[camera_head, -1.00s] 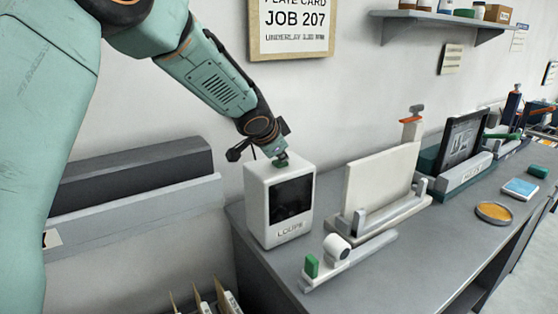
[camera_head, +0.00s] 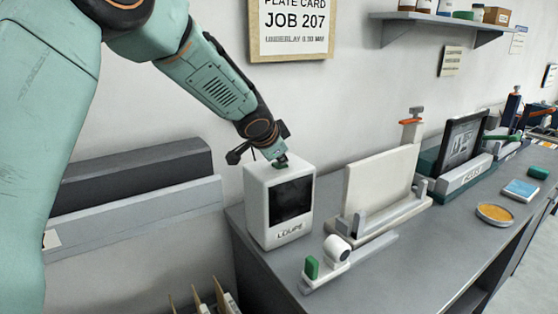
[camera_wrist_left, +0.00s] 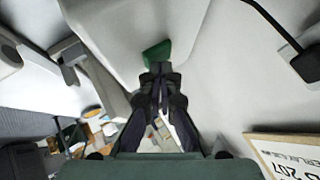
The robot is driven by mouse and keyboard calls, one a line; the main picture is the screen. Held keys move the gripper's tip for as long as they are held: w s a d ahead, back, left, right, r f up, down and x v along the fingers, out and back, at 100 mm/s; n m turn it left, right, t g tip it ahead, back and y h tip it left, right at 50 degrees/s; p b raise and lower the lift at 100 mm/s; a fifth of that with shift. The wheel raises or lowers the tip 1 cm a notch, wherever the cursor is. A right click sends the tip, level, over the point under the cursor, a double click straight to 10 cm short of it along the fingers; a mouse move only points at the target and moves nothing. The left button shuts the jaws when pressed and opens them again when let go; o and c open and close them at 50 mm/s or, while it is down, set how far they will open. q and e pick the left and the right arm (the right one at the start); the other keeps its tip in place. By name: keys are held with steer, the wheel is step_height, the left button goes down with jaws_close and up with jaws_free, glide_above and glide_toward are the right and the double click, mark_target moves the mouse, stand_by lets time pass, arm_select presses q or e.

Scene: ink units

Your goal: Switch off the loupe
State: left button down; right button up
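The loupe (camera_head: 258,208) is a white box with a dark screen on its front and the word LOUPE below it. It stands upright at the left end of the grey bench. A small green switch (camera_head: 279,165) sits on its top. In the left wrist view the green switch (camera_wrist_left: 156,53) is on the white loupe body (camera_wrist_left: 135,28), just beyond the fingertips. My left gripper (camera_head: 283,157) is over the loupe's top, with its fingertips (camera_wrist_left: 160,72) together and nothing between them. They are at the switch; I cannot tell whether they touch it. My right gripper is not in view.
To the loupe's right stand a pale plate in a holder (camera_head: 378,185) and a low rail with a green block (camera_head: 312,267). An orange dish (camera_head: 495,213) and a blue pad (camera_head: 520,189) lie farther right. Grey bench top (camera_head: 450,240) is clear in front.

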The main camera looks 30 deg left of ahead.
mark_target(281, 166)
arm_select(q)
steer(key=shift+a, duration=0.1)
step_height(281, 166, up, 2)
steer(key=shift+r+p, duration=0.15)
steer(key=shift+p, duration=0.95)
step_height(281, 166, up, 4)
steer(key=p, duration=0.3)
